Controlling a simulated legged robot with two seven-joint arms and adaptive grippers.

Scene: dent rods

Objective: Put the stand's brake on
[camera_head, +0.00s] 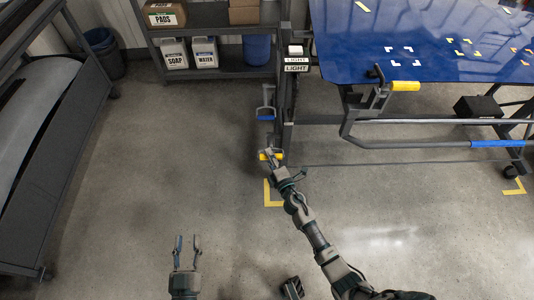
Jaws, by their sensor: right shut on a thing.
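The stand (285,110) is a dark upright frame with LIGHT labels, standing left of the blue panel. A small yellow handle (279,156) sits low at its foot, near a yellow floor marking; it looks like the brake. My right gripper (270,155) is shut on this yellow handle and covers its middle. A blue-gripped lever (266,117) is on the stand just above. My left gripper (188,244) is open and empty over bare floor at the lower left, well away from the stand.
A blue panel (430,40) on a wheeled frame fills the upper right, with a yellow-gripped clamp (405,86) and a blue-sleeved rail (497,143). Shelves (220,75) stand behind, a bin (105,52) and dark rack (60,150) at left. The central floor is clear.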

